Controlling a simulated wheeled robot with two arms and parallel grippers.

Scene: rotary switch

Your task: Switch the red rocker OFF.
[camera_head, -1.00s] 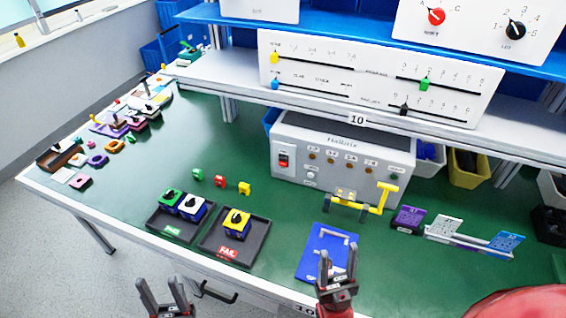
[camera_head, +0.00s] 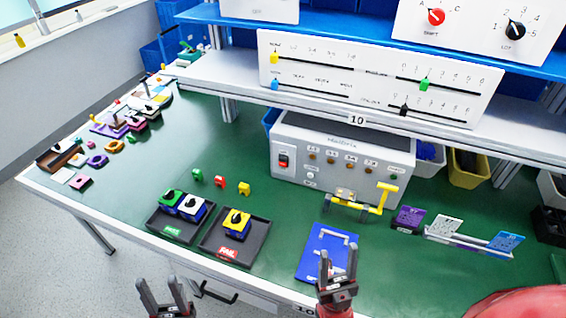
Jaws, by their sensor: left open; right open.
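The red rocker (camera_head: 283,158) sits on the left of the front face of a grey box-shaped unit (camera_head: 340,155) on the green table. Its exact tilt is too small to tell. My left gripper (camera_head: 163,292) is open and empty at the bottom left, in front of the table's front edge, well away from the rocker. My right gripper (camera_head: 338,262) is open and empty, pointing up, in front of the blue board at the lower middle. It is below and to the right of the rocker, apart from it.
A yellow handle fixture (camera_head: 365,203) stands before the unit. Two black trays (camera_head: 257,250) with rotary switches lie at the front. Small coloured pieces (camera_head: 220,182) lie behind them. A blue board (camera_head: 315,243) lies near the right gripper. A shelf (camera_head: 330,112) overhangs the unit.

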